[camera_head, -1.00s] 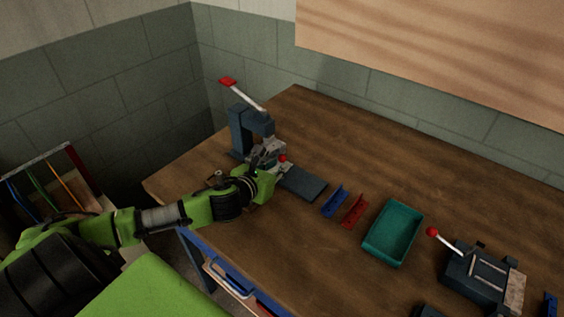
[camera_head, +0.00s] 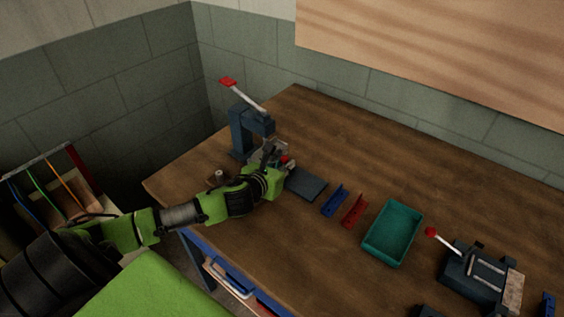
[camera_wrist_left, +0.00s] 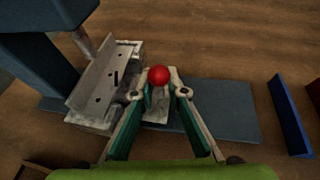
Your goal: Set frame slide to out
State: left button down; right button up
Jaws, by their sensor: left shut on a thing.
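A dark blue press (camera_head: 241,130) stands at the far left part of the bench, with a red-tipped lever raised above it. On its base plate (camera_wrist_left: 232,110) sits a grey metal slide (camera_wrist_left: 104,85) with a slotted angled plate, below the press head. A red ball knob (camera_wrist_left: 158,75) is at the slide's right side; it also shows in the head view (camera_head: 284,160). My left gripper (camera_wrist_left: 160,90) has its fingers on either side of the knob and is shut on it. In the head view the gripper (camera_head: 273,160) partly hides the slide. My right gripper is not in view.
A blue bracket (camera_head: 335,201) and a red bracket (camera_head: 354,211) lie to the right of the base plate. Beyond them are a teal tray (camera_head: 370,246) and a second device (camera_head: 470,279) with a red-tipped lever. The back of the bench (camera_head: 380,150) is clear.

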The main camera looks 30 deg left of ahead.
aim_at(317, 190)
pick_arm(q)
jog(key=d+p, duration=0.1)
jog(key=d, duration=0.2)
jog(key=d+p, duration=0.1)
jog(key=d, duration=0.3)
jog(key=d+p, duration=0.1)
jog(key=d, duration=0.3)
jog(key=shift+s+r+p, duration=0.1)
jog(key=shift+s+p, duration=0.25)
jog(key=shift+s, duration=0.05)
jog(key=shift+d, duration=0.3)
jog(key=c, duration=2.3)
grip_release()
jog(key=shift+d, duration=0.1)
jog(key=shift+s, duration=0.1)
jog(key=v, duration=1.2)
